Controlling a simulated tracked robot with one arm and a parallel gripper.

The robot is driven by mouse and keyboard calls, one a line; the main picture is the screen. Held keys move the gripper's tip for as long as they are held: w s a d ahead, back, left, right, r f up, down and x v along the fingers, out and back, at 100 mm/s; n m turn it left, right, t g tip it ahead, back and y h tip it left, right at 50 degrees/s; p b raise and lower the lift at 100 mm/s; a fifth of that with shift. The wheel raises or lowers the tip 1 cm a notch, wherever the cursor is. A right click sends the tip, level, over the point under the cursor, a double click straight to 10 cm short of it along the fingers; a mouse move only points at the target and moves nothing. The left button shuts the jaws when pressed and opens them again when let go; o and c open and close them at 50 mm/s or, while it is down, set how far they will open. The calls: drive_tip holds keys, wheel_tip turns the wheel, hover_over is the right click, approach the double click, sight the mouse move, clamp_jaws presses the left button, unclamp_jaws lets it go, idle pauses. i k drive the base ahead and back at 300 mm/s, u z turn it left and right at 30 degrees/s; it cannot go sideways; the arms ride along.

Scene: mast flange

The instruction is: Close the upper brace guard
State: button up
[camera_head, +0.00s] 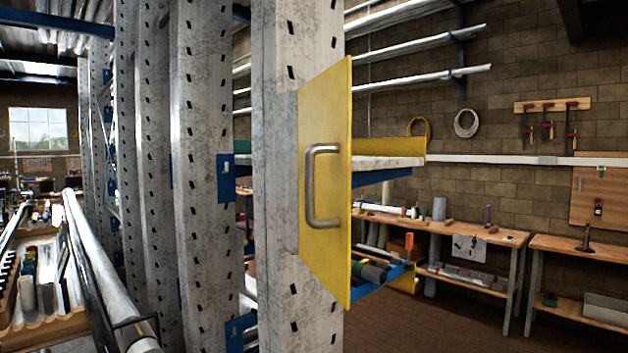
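A flat yellow panel (325,110) with a grey bar handle (312,186) stands in the middle of the camera_head view; I take it to be the upper brace guard. It is upright and seen at a slant, with its taller right edge looking nearer to me. Its left edge lies in front of a worn grey perforated post (275,150). The panel appears angled out from the post, but I cannot tell exactly how far. Any hinge or latch is hidden. My gripper is not in view, and nothing is seen touching the handle.
More grey posts (197,150) stand in a row to the left. Shelves with a yellow edge piece (390,147) lie behind the panel. A tray of tools and long tubes (105,265) fills the lower left. Workbenches (470,230) line the brick wall at right; brown floor is open before them.

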sight(324, 102)
drive_tip(key=u, duration=0.1)
drive_tip(key=i, duration=1)
drive_tip(key=z, duration=0.55)
drive_tip(key=k, duration=1.25)
drive_tip(key=u, duration=0.75)
drive_tip(key=i, duration=1)
drive_tip(key=z, duration=0.05)
